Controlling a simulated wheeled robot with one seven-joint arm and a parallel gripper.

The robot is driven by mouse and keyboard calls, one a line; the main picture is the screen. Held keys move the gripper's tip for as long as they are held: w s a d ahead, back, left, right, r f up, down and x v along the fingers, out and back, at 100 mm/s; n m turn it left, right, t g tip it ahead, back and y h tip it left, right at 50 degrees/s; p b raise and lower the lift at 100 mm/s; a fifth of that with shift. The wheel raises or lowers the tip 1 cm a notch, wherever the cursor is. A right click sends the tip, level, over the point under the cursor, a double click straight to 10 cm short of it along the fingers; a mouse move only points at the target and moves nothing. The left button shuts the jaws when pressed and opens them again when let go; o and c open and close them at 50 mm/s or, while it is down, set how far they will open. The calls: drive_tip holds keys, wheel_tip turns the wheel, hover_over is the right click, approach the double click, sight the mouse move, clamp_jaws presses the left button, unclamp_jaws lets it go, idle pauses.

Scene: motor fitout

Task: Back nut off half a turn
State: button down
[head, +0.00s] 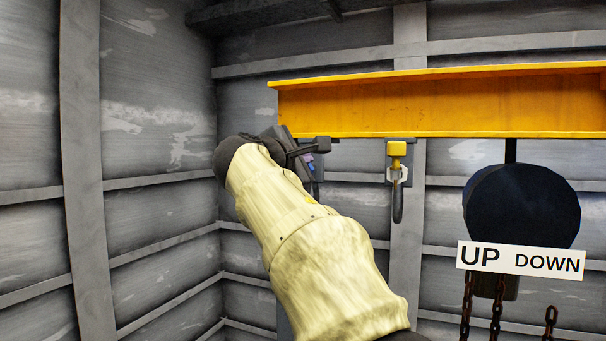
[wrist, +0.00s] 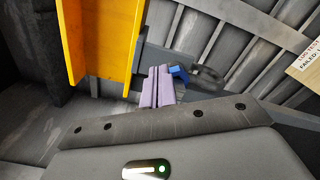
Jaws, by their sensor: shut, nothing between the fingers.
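My gripper (head: 311,160) is in the head view below the left end of the yellow beam, partly behind my own cream arm. In the wrist view its two lilac fingers (wrist: 155,86) are together with nothing between them. A small blue piece (wrist: 180,74) shows just right of the fingertips; I cannot tell whether it touches them. A pale, nut-like collar (head: 390,175) shows under a yellow block (head: 396,149) below the beam, with a dark hook or shackle (head: 398,206) hanging from it. The gripper is left of these and apart from them.
The yellow beam (head: 440,104) runs above the gripper. A dark round motor housing (head: 522,206) hangs at the right, with an UP/DOWN sign (head: 520,261) and rusty chains (head: 496,314). Ribbed grey walls stand behind. A printed tag (wrist: 306,66) is in the wrist view.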

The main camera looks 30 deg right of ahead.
drive_tip(key=b+v, duration=0.1)
drive_tip(key=v, duration=0.3)
drive_tip(key=shift+s, duration=0.15)
drive_tip(key=w+a+f+m+g+y+b, duration=0.1)
drive_tip(key=a+f+y, duration=0.15)
drive_tip(key=f, duration=0.95)
drive_tip(key=w+a+f+m+g+y+b, duration=0.15)
drive_tip(key=f+y, duration=0.25)
drive_tip(key=f, duration=0.8)
drive_tip(key=a+f+g+y+b, duration=0.1)
drive_tip(key=a+f+y, duration=0.2)
drive_tip(key=f, duration=1)
drive_tip(key=s+a+f+m+g+y, duration=0.1)
drive_tip(key=s+a+f+m, duration=0.1)
drive_tip(key=s+f, duration=0.4)
drive_tip(key=s+a+f+m+g+y+b, duration=0.1)
drive_tip(key=s+f+m, duration=0.4)
drive_tip(key=f, duration=0.7)
drive_tip(key=s+a+f+m+g+y+b, duration=0.1)
drive_tip(key=s+a+f+m+g+y, duration=0.1)
drive_tip(key=s+f, duration=0.5)
drive_tip(key=shift+a+f+m+g+y, duration=0.35)
drive_tip(key=shift+a+f+m+g, duration=0.1)
drive_tip(key=shift+a+f+m, duration=0.55)
